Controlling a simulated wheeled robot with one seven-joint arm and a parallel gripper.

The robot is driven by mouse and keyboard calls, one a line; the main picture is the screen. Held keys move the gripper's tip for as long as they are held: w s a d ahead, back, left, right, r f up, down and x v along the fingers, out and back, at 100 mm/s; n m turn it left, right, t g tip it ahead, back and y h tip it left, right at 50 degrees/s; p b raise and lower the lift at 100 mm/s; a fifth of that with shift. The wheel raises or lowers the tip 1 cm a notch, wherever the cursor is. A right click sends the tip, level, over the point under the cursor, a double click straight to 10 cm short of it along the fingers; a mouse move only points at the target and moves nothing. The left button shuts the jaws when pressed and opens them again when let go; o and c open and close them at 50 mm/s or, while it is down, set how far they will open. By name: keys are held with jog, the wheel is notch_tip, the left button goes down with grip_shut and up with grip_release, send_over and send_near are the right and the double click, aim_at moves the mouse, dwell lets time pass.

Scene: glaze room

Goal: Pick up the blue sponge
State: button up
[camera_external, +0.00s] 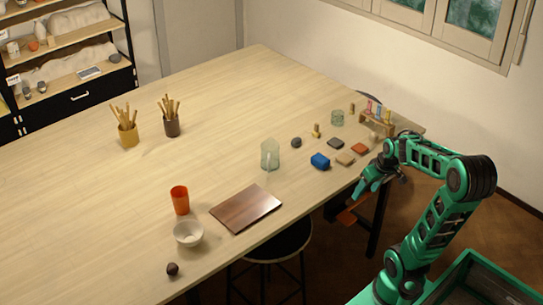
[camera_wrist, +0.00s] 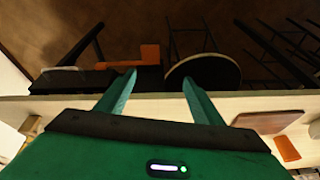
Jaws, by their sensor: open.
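The blue sponge (camera_external: 320,161) lies on the wooden table (camera_external: 90,220), near its right part by the front edge. My gripper (camera_external: 362,190) is at the table's front edge, to the right of the sponge and a little nearer the camera, apart from it. In the wrist view, my gripper (camera_wrist: 158,78) has its two fingers spread with nothing between them. That view looks past the table edge toward the floor and stools, and the sponge does not show in it.
Around the sponge are a glass mug (camera_external: 270,154), a dark round piece (camera_external: 296,142), a dark block (camera_external: 336,143), a tan block (camera_external: 345,159) and a red block (camera_external: 360,148). A small rack (camera_external: 377,124) stands behind. A stool (camera_external: 275,243) is below the table edge.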

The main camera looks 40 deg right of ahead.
aim_at(323, 159)
jog(key=w+n+t, duration=0.1)
jog(key=w+t, duration=0.1)
jog(key=w, duration=0.2)
jog(key=w+t, duration=0.1)
jog(key=w, duration=0.4)
jog(key=w+d+n+t+y, duration=0.1)
jog(key=w+t, duration=0.1)
jog(key=w, duration=0.2)
jog(key=shift+w+n+t, duration=0.2)
jog(key=shift+n+t, duration=0.1)
jog(key=w+d+t, duration=0.1)
jog(key=w, duration=0.1)
jog(key=w+d+t, duration=0.2)
jog(key=w+t, duration=0.1)
jog(key=shift+w+d+f+h, duration=0.1)
jog(key=shift+w+f+h, duration=0.2)
jog(key=shift+w, duration=0.05)
jog(key=shift+w+f, duration=0.2)
jog(key=shift+f, duration=0.25)
jog(key=shift+x, duration=3.55)
jog(key=c, duration=1.1)
jog(key=shift+r, duration=0.2)
